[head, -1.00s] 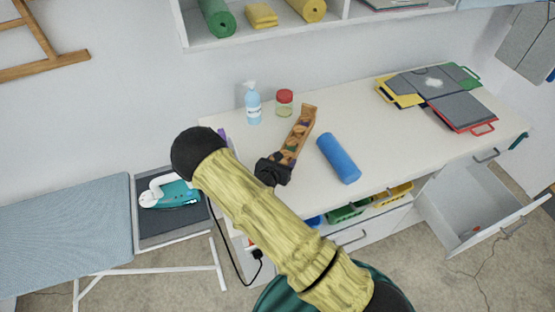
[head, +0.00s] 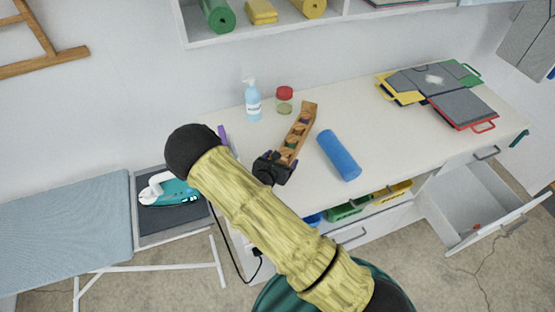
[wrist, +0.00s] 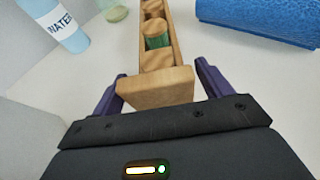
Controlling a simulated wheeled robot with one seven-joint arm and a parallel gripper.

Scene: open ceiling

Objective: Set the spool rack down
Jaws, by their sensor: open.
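The spool rack (head: 300,131) is a narrow wooden tray with several spools in a row. It lies on the white worktop, between the jar and the blue roll. In the wrist view its near end block (wrist: 155,88) is between the two purple fingers of my gripper (wrist: 160,92), with gaps visible at both sides. My gripper (head: 277,162) is open around that end, low over the worktop. A green spool (wrist: 157,40) shows in the rack. The rack's underside is hidden.
A blue roll (head: 338,155) lies close right of the rack. A spray bottle (head: 253,103) and a red-lidded jar (head: 284,100) stand behind it to the left. Clear worktop (head: 375,130) lies between roll and cloths.

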